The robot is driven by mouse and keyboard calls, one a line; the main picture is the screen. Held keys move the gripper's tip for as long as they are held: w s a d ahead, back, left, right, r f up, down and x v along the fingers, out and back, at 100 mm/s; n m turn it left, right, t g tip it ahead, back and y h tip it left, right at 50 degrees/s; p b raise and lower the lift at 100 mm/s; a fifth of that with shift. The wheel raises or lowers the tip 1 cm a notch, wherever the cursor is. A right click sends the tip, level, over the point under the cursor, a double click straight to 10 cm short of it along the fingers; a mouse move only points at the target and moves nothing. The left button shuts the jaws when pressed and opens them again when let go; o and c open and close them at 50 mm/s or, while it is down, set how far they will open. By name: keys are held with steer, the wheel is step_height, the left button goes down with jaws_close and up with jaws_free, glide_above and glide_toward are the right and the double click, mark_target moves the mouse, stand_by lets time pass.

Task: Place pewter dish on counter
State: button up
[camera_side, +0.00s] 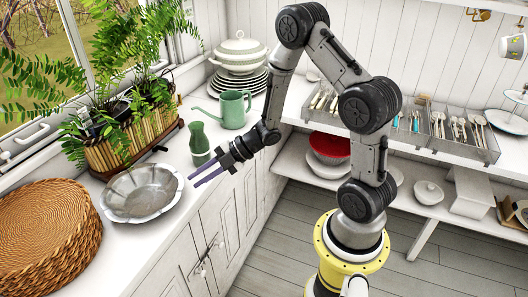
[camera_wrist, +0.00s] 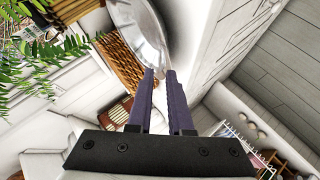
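The pewter dish (camera_side: 140,192), a silvery bowl with a scalloped rim, rests on the white counter (camera_side: 180,150) between the wicker basket and the planter. The dish also shows at the top of the wrist view (camera_wrist: 150,35), partly cut off by the frame edge. My gripper (camera_side: 192,182) is just right of the dish in the side view, its two purple fingers pointing at the rim. In the wrist view the fingertips (camera_wrist: 160,74) lie just below the dish's edge with a narrow gap between them. Nothing is held. I cannot tell whether a fingertip touches the rim.
A round woven basket (camera_side: 45,237) stands left of the dish. A planter with ferns (camera_side: 125,135) is behind it. A green vase (camera_side: 199,143) and a green jug (camera_side: 234,108) stand close to my gripper. Bare counter lies in front of the dish.

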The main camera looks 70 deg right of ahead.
steer(key=s+d+r+m+h, duration=0.25)
steer(key=r+m+h, duration=0.25)
steer(key=r, duration=0.3)
steer(key=s+d+r+m+h, duration=0.1)
steer(key=d+r+m+h, duration=0.35)
steer(key=r, duration=0.25)
steer(key=s+a+r+m+g+y, duration=0.1)
steer(key=s+a+m, duration=0.3)
steer(key=s, duration=0.6)
steer(key=s+a+r+m+g+y, duration=0.1)
steer(key=s+a+r+m+g, duration=0.1)
steer(key=s+m, duration=0.4)
steer(key=s+a+r, duration=0.1)
steer(key=s+a, duration=0.1)
steer(key=s, duration=0.3)
steer(key=shift+g, duration=0.3)
